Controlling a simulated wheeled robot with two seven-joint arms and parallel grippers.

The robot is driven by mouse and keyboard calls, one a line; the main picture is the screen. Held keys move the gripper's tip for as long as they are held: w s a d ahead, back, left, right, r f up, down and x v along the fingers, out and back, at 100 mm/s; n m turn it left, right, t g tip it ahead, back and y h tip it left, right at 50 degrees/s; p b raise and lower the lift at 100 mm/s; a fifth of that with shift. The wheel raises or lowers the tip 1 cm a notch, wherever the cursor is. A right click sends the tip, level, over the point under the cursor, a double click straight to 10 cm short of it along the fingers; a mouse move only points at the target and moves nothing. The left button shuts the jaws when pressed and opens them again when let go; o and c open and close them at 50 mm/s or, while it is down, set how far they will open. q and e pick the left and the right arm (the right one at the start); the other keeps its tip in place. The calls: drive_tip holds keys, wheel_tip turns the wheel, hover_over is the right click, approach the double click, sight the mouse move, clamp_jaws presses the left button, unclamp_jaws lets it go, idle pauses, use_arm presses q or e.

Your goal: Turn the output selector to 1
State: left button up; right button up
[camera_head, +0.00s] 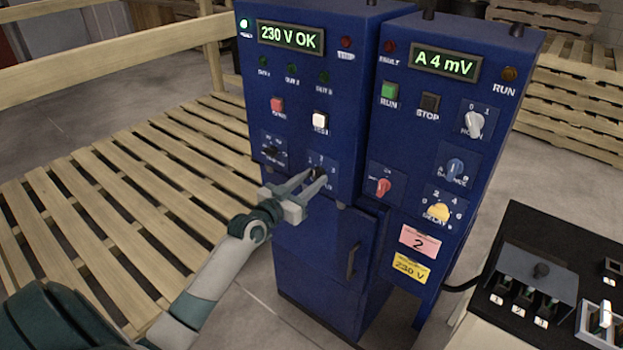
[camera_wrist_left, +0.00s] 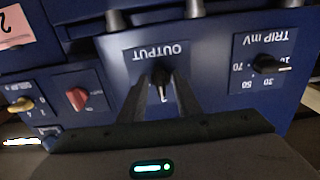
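The output selector (camera_head: 318,172) is a small black knob low on the left blue cabinet's panel. In the left wrist view the knob (camera_wrist_left: 162,76) is under an upside-down OUTPUT label. Its white pointer mark points down in that picture, which is up the panel. Its position numbers are largely hidden by the fingers. My left gripper (camera_head: 318,177) is at the knob, one finger on each side, as the wrist view also shows (camera_wrist_left: 163,84). I cannot tell whether the fingers press on it. My right gripper is out of view.
The TRIP mV knob (camera_wrist_left: 266,64) is beside the selector. A red knob (camera_head: 382,187) is on the right cabinet (camera_head: 450,130). A door handle (camera_head: 353,261) sticks out below. A black switch box (camera_head: 540,270) stands at right; wooden slats (camera_head: 110,200) are at left.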

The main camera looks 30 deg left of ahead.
use_arm(q)
drive_tip(key=c, duration=0.7)
drive_tip(key=shift+o, duration=0.2)
drive_tip(key=shift+n, duration=0.4)
drive_tip(key=shift+r+n+p, duration=0.1)
drive_tip(key=shift+n+p, duration=0.4)
drive_tip(key=shift+n, duration=0.1)
drive_tip(key=n+p, duration=0.1)
drive_tip(key=n, duration=0.2)
drive_tip(key=n+p, duration=0.1)
drive_tip(key=n, duration=0.2)
drive_tip(key=shift+n, duration=0.4)
drive_tip(key=shift+n+p, duration=0.6)
drive_tip(key=shift+n, duration=0.9)
